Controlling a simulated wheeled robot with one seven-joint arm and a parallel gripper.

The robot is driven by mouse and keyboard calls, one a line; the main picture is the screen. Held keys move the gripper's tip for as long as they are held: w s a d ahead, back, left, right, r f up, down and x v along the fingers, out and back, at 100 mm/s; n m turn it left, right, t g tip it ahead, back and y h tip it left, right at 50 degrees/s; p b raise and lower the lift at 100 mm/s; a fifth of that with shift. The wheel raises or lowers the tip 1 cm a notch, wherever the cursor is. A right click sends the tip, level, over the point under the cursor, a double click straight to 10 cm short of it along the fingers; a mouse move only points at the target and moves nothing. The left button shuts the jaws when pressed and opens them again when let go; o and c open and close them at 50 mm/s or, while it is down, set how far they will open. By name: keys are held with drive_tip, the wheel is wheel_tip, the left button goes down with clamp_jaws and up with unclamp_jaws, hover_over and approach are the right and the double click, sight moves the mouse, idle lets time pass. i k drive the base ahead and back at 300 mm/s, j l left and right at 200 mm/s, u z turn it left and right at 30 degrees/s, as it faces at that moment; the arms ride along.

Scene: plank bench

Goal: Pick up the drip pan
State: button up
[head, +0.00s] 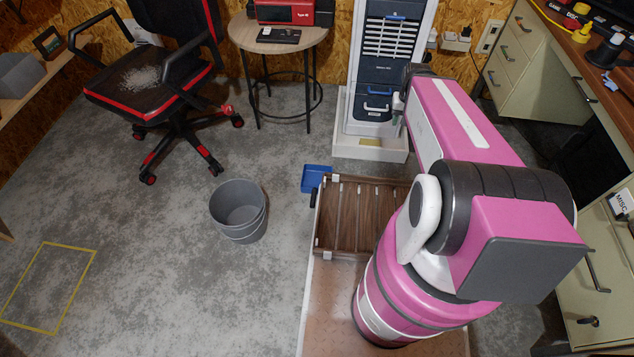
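A shallow blue pan (316,178) lies low near the middle of the head view, just past the far left corner of a slatted wooden tray. It is the only loose pan I see, and it looks empty. A dark bar, perhaps its handle, shows just below it. My gripper (398,106) is at the far end of my pink arm, up and to the right of the pan and apart from it, in front of the tall cabinet. Only a small grey part of it shows; the arm hides the rest, so its opening and contents are unclear.
The slatted wooden tray (345,222) lies beside my arm's base. A grey bucket (238,210) stands left of the pan on open floor. A tall white-and-dark cabinet (385,70), a round table (277,36) and an office chair (150,75) stand behind. Drawers (535,70) line the right.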

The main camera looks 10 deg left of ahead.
sight(311, 178)
drive_tip(key=k, duration=0.35)
drive_tip(key=k+j+z, duration=0.2)
drive_tip(key=k+j, duration=0.4)
drive_tip(key=j, duration=0.15)
drive_tip(key=k+j, duration=0.1)
drive_tip(key=j, duration=0.35)
drive_tip(key=j+z, duration=0.1)
drive_tip(key=j, duration=0.35)
drive_tip(key=k+j, duration=0.15)
drive_tip(key=j, duration=0.3)
drive_tip(key=z, duration=0.05)
